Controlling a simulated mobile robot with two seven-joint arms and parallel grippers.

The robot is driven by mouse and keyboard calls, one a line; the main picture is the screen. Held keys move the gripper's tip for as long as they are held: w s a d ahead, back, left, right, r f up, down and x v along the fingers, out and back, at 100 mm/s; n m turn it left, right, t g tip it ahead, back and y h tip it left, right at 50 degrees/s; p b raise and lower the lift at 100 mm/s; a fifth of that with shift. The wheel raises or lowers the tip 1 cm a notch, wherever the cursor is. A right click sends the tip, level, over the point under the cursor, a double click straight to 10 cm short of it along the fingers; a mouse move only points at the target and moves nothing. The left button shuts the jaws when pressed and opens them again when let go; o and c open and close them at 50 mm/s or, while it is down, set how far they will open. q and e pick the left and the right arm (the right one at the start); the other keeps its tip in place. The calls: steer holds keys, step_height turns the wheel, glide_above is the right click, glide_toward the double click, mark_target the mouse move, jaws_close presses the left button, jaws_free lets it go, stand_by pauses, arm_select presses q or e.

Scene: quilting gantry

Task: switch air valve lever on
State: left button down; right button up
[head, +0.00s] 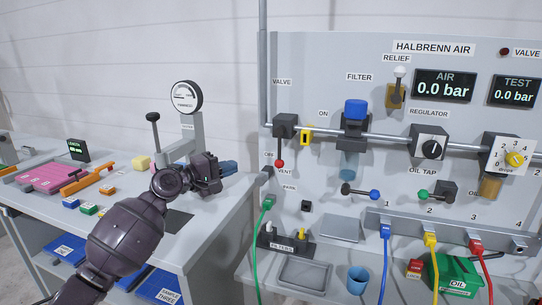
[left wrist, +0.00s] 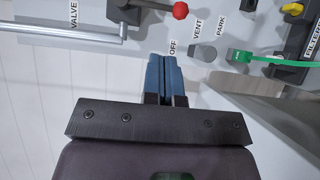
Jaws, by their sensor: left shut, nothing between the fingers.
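The air valve (head: 285,124) is a dark block on the pipe at the panel's left, under the VALVE label. Its lever ends in a red ball (head: 280,163) and points down, near the OFF and VENT labels; ON is printed to the upper right. The red ball also shows at the top of the left wrist view (left wrist: 180,10). My left gripper (head: 230,167) is left of the lever, apart from it. Its blue fingertips (left wrist: 162,58) are shut and empty, beside the OFF label in the wrist view. My right gripper is not in view.
A yellow piece (head: 306,137) sits on the pipe right of the valve. The AIR display (head: 444,87) reads 0.0 bar. A gauge (head: 185,97) stands on the left bench behind my arm. A green hose (head: 262,235) hangs below the valve.

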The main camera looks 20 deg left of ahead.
mark_target(279, 154)
arm_select(q)
steer(key=x, duration=1.3)
steer(key=shift+w+d, duration=0.2)
steer(key=shift+w, duration=0.15)
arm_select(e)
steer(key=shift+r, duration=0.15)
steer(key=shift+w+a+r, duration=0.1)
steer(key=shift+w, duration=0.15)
arm_select(q)
steer(key=shift+d+f, duration=0.15)
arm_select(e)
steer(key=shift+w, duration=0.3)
